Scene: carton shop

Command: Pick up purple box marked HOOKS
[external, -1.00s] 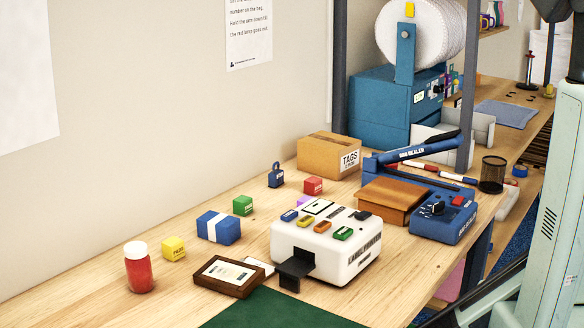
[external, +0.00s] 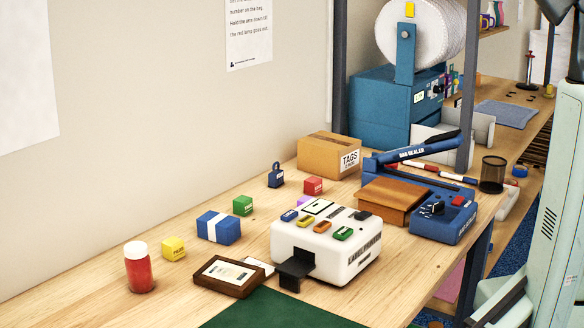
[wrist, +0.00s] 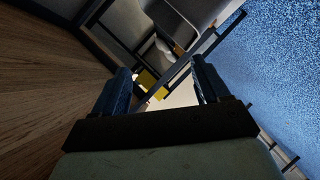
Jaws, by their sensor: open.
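A small purple box (external: 303,201) shows only as a sliver behind the white label printer (external: 338,252) in the external view. Most of it is hidden, and no marking on it can be read. My gripper (wrist: 160,78) is open in the wrist view, with two dark fingers apart and nothing held between them. It points at the floor area beside the bench, away from the boxes. In the external view only part of my pale arm shows at the right edge, and the fingertips are not seen.
Around the printer are a red box (external: 313,186), green box (external: 243,205), blue box with white band (external: 219,227), yellow box (external: 173,247) and red jar (external: 139,268). A TAGS carton (external: 328,155) and blue bag sealer (external: 447,217) stand behind. Blue carpet (wrist: 260,70) fills the wrist view's right.

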